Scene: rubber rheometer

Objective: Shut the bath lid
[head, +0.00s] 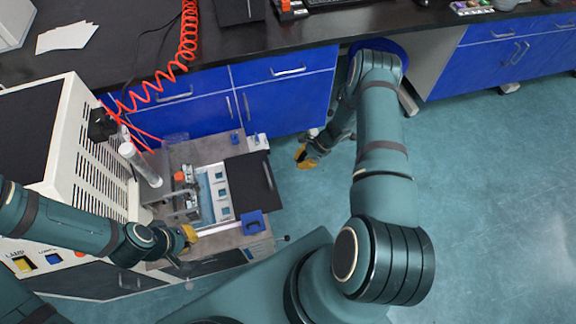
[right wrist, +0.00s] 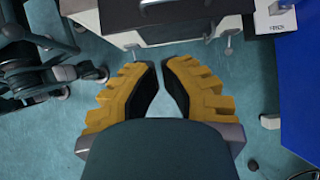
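The bath (head: 217,196) is open in the head view, with its pale inside and a row of square openings showing. A flat dark panel (head: 255,183), which looks like its lid, lies to the right of the opening. My left gripper (head: 189,236) is at the front left corner of the bath, left of the panel; its fingers are too small and overlapped to tell if they are apart. My right gripper (head: 303,158) is right of the panel, over the floor and clear of it. In the right wrist view its yellow fingers (right wrist: 162,68) are apart with nothing between them.
A white vented cabinet (head: 95,150) stands left of the bath, with a red coiled hose (head: 187,35) behind. A blue block (head: 253,222) sits at the bath unit's front right. Blue cupboards (head: 285,100) line the back.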

